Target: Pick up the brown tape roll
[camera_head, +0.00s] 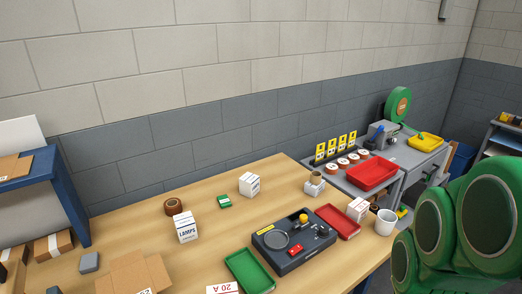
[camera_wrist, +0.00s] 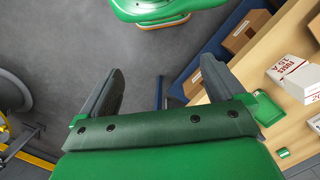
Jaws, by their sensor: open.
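The brown tape roll (camera_head: 173,206) lies on the wooden table in the head view, towards the back left, just behind the white LAMPS box (camera_head: 186,227). It is not visible in the wrist view. My gripper (camera_wrist: 158,82) shows in the wrist view with its two dark fingers wide apart and nothing between them. It hangs over grey floor beside the table, away from the tape roll. In the head view my green arm is at the right edge, and my gripper is out of that picture.
A blue-framed shelf (camera_head: 66,195) stands at the left.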

